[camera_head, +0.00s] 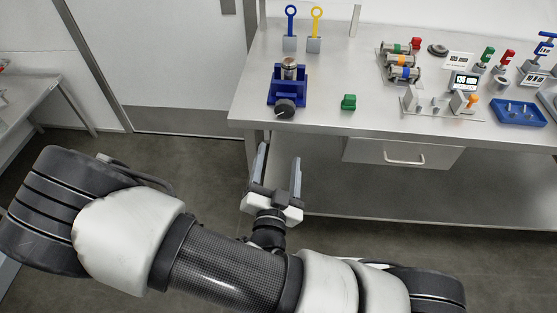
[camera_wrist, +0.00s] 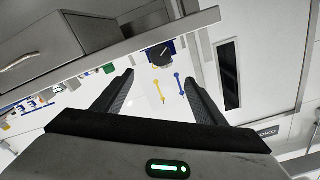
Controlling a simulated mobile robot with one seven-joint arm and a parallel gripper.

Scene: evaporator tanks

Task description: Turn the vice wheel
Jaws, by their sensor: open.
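The blue vice (camera_head: 288,88) stands near the left end of the steel table, with a metal cylinder (camera_head: 289,68) upright in it. Its dark round wheel (camera_head: 285,109) faces the front edge, with a white mark on it. My gripper (camera_head: 279,165) is open and empty, in front of and below the table's front edge, apart from the wheel. In the wrist view the vice wheel (camera_wrist: 162,56) shows beyond and between my open fingers (camera_wrist: 160,90), a little above their tips in the picture.
A green block (camera_head: 348,102) sits right of the vice. Blue and yellow ring-topped tools (camera_head: 316,28) stand behind it. Valves, fixtures and a blue tray (camera_head: 517,110) fill the right side. The table edge and a drawer (camera_head: 403,153) lie near my gripper.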

